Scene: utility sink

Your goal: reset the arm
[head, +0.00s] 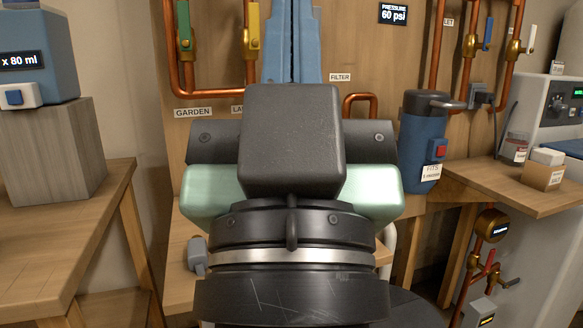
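My arm fills the middle of the head view. My gripper (291,145) is seen from behind, with a dark box on top, a pale green body and a black wrist with a silver ring.
A wooden wall panel carries copper pipes (173,60) with valves. A wooden table (60,225) stands at left with a grey block (50,150) bearing a blue device (38,45).

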